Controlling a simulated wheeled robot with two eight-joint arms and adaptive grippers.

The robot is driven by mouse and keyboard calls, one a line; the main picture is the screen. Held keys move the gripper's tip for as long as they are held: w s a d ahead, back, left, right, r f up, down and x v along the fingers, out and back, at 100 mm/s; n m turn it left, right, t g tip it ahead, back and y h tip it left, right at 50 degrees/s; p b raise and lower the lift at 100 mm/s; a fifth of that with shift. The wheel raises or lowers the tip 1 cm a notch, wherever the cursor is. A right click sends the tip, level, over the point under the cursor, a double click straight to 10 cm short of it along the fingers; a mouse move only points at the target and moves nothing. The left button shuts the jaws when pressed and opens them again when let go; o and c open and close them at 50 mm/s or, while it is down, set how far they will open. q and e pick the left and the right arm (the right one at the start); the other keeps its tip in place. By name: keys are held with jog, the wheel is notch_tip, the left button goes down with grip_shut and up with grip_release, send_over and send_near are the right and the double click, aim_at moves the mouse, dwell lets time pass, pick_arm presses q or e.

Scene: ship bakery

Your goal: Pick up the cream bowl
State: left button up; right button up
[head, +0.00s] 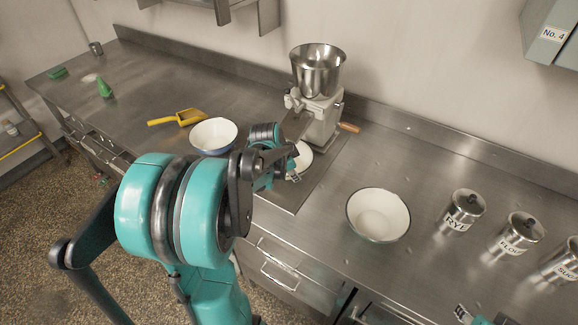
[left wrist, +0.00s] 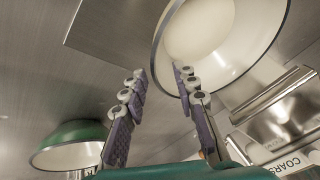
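My left gripper (head: 290,165) reaches over the counter in front of the grinder. In the left wrist view, a dark-rimmed white bowl (left wrist: 225,40) is close to the right finger, and a green-sided bowl (left wrist: 70,145) is at left. My right gripper (head: 472,315) barely shows at the bottom.
The grinder (head: 318,110) with a steel hopper stands behind the left gripper. Steel canisters (head: 462,210) line the right side. A yellow scoop (head: 180,118) and a green object (head: 104,88) lie left. Counter is clear between the cream-white bowl and the canisters.

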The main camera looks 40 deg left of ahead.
pick_arm(q)
jog(key=x, duration=0.3)
jog(key=shift+b, duration=0.4)
grip_shut()
